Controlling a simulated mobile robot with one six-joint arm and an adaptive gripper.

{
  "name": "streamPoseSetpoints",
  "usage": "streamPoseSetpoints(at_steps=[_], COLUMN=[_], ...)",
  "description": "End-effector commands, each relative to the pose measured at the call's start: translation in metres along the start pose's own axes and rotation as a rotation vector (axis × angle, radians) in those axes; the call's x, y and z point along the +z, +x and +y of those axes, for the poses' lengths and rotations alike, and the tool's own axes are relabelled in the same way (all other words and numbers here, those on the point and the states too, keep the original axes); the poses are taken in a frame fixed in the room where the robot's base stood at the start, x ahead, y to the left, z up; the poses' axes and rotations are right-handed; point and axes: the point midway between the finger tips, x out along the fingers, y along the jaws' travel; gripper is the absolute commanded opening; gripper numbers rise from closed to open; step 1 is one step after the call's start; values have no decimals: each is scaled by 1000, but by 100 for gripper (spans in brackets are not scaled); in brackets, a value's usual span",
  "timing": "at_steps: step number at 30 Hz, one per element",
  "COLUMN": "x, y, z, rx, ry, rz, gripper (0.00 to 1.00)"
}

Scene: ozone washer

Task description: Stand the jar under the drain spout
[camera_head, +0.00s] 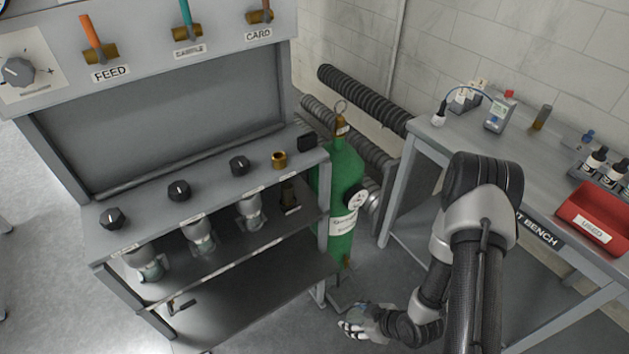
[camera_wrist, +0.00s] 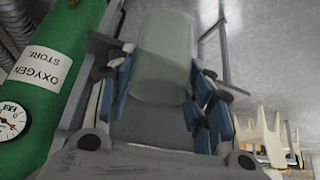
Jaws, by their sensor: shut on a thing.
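A pale, translucent jar (camera_wrist: 163,60) stands out in the wrist view between the blue-padded fingers of my gripper (camera_wrist: 165,100). My gripper is shut on it. In the head view my gripper (camera_head: 352,328) is low, near the floor, to the right of the grey washer cabinet; the jar is mostly hard to make out there. A small dark fitting (camera_head: 180,305) shows at the lower left. I cannot tell which is the drain spout.
A green oxygen cylinder (camera_head: 343,215) stands right of the cabinet, close to my gripper; its gauge (camera_wrist: 10,120) shows in the wrist view. The lower shelf (camera_head: 250,295) looks largely bare. A bench (camera_head: 465,180) with bottles and a red bin (camera_head: 595,220) is at right.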

Motion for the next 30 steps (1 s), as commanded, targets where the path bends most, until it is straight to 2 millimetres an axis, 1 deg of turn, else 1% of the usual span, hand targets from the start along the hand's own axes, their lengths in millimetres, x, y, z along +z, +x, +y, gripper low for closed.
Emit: streamPoseSetpoints(at_steps=[1,5,9,17,24,27,30], x=[-11,-37,-70,-129,-190,-212,-227], y=[-10,-36,-68,-127,-186,-210,-226], z=[6,18,34,62,91,102,110], rx=[20,72,137,254,372,418,450], ry=[21,97,194,380,567,644,702], rz=[3,5,7,9,14,14,9], gripper=[19,19,19,19,19,19,19])
